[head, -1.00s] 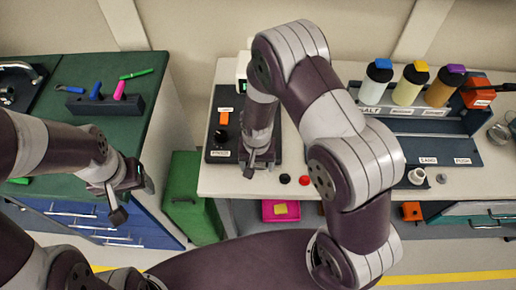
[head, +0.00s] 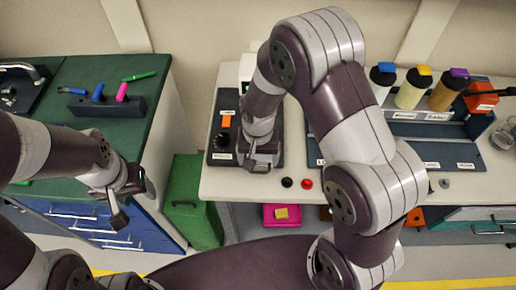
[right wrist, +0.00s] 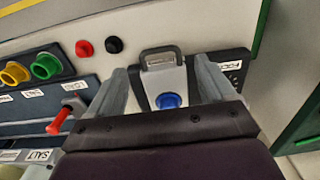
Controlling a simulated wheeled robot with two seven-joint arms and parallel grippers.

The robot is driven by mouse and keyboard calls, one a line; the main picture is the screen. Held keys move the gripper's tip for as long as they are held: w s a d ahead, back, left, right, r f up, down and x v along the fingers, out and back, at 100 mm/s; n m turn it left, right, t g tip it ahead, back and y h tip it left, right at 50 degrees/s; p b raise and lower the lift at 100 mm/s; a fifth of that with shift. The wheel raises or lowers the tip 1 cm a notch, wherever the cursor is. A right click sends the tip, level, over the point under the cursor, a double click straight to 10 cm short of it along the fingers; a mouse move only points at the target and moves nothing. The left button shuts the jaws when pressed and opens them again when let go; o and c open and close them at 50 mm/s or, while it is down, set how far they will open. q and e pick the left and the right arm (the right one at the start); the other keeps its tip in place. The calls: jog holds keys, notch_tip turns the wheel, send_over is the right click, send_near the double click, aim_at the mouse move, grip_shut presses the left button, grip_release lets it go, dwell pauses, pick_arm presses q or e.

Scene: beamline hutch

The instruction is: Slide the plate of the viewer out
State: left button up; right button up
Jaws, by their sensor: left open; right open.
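The viewer (head: 222,140) is a dark-based device on the white bench, with an orange switch and a black knob. In the right wrist view its pale plate (right wrist: 149,84) carries a blue round part (right wrist: 168,101) and ends in a grey loop handle (right wrist: 160,52). My right gripper (right wrist: 163,80) is open, its fingers on either side of the plate, with the handle just beyond the fingertips. I cannot tell whether the fingers touch it. In the head view my right gripper (head: 259,163) hides most of the plate.
Black (head: 287,182) and red (head: 305,184) knobs sit near the bench's front edge, beside the viewer. Bottles (head: 411,90) stand on a rack at the back right. A green bin (head: 190,200) stands between cabinet and bench. My right forearm covers the bench's middle.

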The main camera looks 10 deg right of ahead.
notch_tip(320, 180, up, 6)
jog(key=shift+r, duration=0.15)
jog(key=shift+s, duration=0.1)
jog(key=s+d+r+n+t, duration=0.1)
jog(key=s+d+r+n, duration=0.2)
jog(key=s+d, duration=0.4)
jog(key=shift+s+r, duration=0.25)
jog(key=shift+s, duration=0.4)
